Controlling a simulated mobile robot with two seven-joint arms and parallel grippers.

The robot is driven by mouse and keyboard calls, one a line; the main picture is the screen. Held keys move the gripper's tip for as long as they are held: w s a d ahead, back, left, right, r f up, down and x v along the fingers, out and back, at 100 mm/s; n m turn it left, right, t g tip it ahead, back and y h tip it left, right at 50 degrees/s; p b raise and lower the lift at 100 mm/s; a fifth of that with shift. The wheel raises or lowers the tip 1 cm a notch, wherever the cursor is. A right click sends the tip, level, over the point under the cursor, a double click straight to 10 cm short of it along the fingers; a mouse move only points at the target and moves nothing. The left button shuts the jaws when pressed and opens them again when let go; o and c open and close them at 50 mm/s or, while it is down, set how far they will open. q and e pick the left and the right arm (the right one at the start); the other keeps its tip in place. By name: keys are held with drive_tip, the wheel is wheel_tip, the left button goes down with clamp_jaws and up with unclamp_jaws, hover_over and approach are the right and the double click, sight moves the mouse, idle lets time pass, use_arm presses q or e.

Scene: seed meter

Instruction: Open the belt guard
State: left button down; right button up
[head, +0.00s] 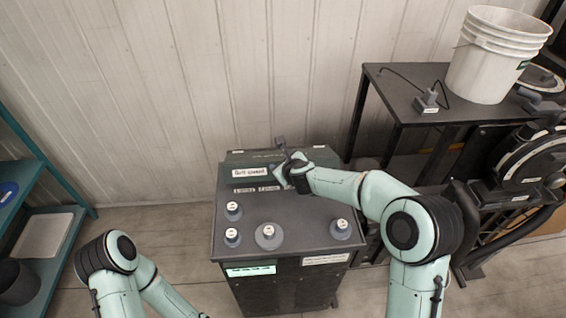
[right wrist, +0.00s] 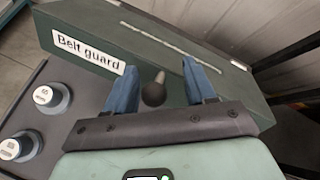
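The belt guard (head: 236,157) is a dark green box along the back of a dark cabinet, with a white "Belt guard" label facing front. It looks closed. In the right wrist view the guard (right wrist: 95,30) fills the upper part, and a dark round knob (right wrist: 153,95) with a pale stem stands between my fingers. My right gripper (head: 284,172) is at the guard's front, right of the label; in the wrist view its two blue fingers (right wrist: 158,68) are spread on either side of the knob, with gaps. My left arm is at the lower left, its gripper outside the picture.
Several grey knobs with white caps, such as one at the front (head: 268,232), stand on the cabinet top (head: 290,210). A dark table (head: 385,80) with a white bucket (head: 495,60) is at the right. A teal shelf (head: 60,225) is at the left.

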drive_tip(key=shift+s+d+r, duration=0.1)
drive_tip(key=shift+s+r, duration=0.2)
drive_tip(key=shift+s, duration=0.05)
use_arm(q)
drive_tip(key=shift+w+r, duration=0.25)
drive_tip(key=shift+w, duration=0.05)
use_arm(e)
drive_tip(key=v, duration=1.2)
drive_tip(key=shift+s, duration=0.25)
